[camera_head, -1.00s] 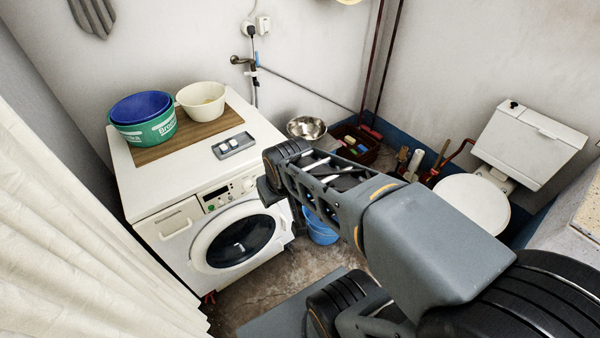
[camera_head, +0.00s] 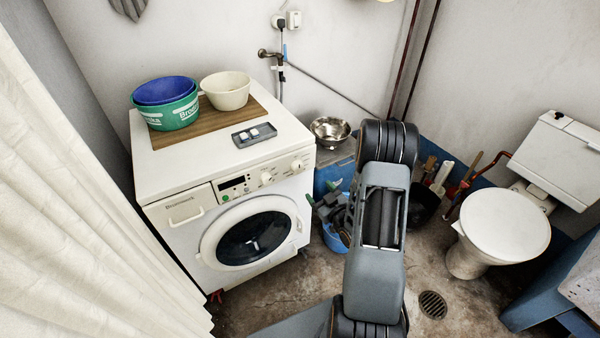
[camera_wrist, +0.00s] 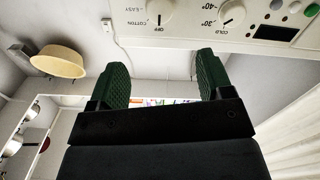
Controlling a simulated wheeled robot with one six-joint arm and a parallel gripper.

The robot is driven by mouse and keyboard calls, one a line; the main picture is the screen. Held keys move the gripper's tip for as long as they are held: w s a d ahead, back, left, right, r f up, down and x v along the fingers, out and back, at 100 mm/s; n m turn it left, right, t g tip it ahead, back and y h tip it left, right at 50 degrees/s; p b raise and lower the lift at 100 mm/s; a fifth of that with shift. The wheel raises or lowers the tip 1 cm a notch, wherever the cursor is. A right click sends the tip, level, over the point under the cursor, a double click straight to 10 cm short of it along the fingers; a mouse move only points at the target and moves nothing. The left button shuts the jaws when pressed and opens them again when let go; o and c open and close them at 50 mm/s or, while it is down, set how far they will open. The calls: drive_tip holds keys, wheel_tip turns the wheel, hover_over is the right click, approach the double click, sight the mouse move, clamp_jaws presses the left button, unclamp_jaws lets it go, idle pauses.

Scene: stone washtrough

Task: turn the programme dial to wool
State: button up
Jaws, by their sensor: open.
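The washing machine (camera_head: 170,188) stands at the left with its control panel facing front. The programme dial (camera_head: 297,165) is the right-hand white knob on it. In the wrist view, which looks upside down, the programme dial (camera_wrist: 160,10) is cut by the top edge; its dark mark points at OFF, with COTTON and EASY beside it. The temperature dial (camera_wrist: 232,14) sits beside it, marked COLD, 30 and 40; it also shows in the head view (camera_head: 266,178). My gripper (camera_wrist: 161,62) is open and empty, its green fingers apart from the dial. In the head view it is low, in front of the machine's right side.
A wooden board (camera_head: 215,122) on the machine holds a blue-and-green tub (camera_head: 168,108) and a cream bowl (camera_head: 226,92). A grey soap tray (camera_head: 254,134) lies near the panel. A blue bucket (camera_head: 335,238) stands behind my gripper. A toilet (camera_head: 500,225) is at the right.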

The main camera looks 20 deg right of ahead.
sight(299, 168)
drive_tip(key=w, duration=0.4)
drive_tip(key=w+a, duration=0.1)
drive_tip(key=w, duration=0.4)
drive_tip(key=w+p, duration=0.1)
drive_tip(key=w, duration=0.3)
drive_tip(key=shift+w+a+f, duration=0.15)
drive_tip(key=shift+a, duration=0.1)
drive_tip(key=shift+c, duration=0.4)
drive_tip(key=c, duration=0.8)
drive_tip(key=shift+c, duration=0.2)
drive_tip(key=shift+m, duration=0.3)
